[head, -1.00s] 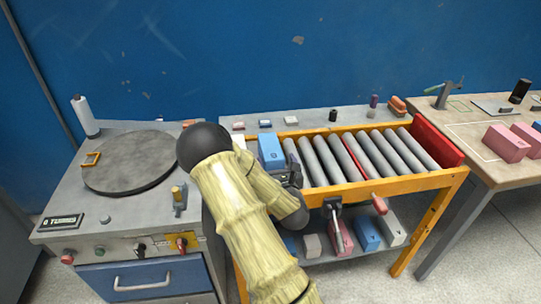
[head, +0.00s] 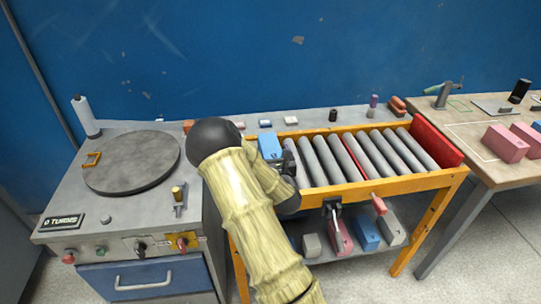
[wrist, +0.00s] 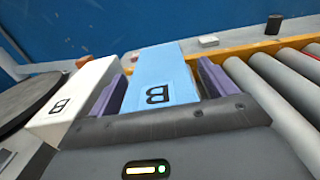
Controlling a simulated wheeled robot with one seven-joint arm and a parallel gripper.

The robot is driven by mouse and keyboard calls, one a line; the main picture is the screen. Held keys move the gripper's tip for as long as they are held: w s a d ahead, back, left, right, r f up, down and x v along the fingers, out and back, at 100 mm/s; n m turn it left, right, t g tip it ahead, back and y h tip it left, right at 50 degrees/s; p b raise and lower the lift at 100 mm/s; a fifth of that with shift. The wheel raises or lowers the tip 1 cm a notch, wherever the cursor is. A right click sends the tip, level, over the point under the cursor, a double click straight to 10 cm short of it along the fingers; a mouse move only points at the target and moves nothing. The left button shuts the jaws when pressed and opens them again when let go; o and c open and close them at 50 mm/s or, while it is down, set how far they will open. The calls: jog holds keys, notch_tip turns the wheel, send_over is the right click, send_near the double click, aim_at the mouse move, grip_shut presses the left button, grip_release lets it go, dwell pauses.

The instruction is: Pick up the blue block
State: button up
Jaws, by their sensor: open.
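The blue block (head: 269,146), marked with a "B"-like sign, sits at the left end of the roller conveyor. In the wrist view the blue block (wrist: 165,80) lies between the two purple fingers of my gripper (wrist: 163,85). The fingers are open, one on each side of it, with a narrow gap at the right finger; I cannot tell whether the left finger touches it. In the head view my gripper (head: 288,163) is partly hidden by my arm, which also covers the block's lower left surroundings.
A white block (wrist: 75,100) stands just left of my left finger. Grey rollers (head: 345,158) run right to a red end plate (head: 432,146). A machine with a round plate (head: 130,163) is at left. Another blue block (head: 364,232) is on the lower shelf.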

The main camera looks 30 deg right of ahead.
jog(key=c, duration=1.5)
jog(key=shift+r, duration=0.1)
notch_tip(320, 180, up, 10)
jog(key=shift+p, duration=0.6)
